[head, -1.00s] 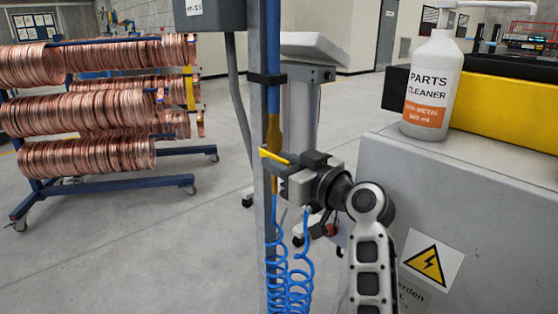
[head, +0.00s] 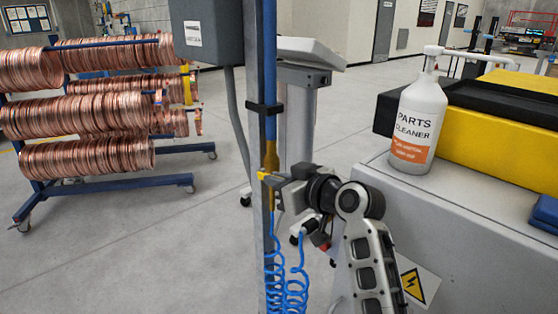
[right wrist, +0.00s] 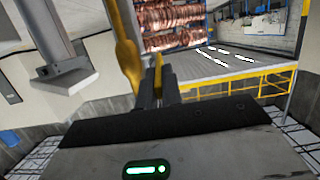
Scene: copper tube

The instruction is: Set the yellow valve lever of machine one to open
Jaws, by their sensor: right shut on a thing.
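The yellow valve lever (head: 263,175) is on the blue pipe (head: 271,60) that runs down the grey post. Only a short yellow piece of it shows in the head view. The brass-yellow valve body (head: 272,157) is just above it. My right gripper (head: 273,183) is shut on the lever, coming from the right. In the right wrist view the lever (right wrist: 158,66) stands as a thin yellow strip between the fingers (right wrist: 158,90), beside the brass-yellow valve body (right wrist: 127,55). The gripped part is mostly hidden by the fingers. My left gripper is not in view.
Blue coiled hoses (head: 285,285) hang below the valve. A grey cabinet (head: 470,215) with a parts cleaner bottle (head: 416,125) stands close at right. A grey box (head: 205,35) is on the post. A rack of copper coils (head: 90,110) stands at left; floor between is clear.

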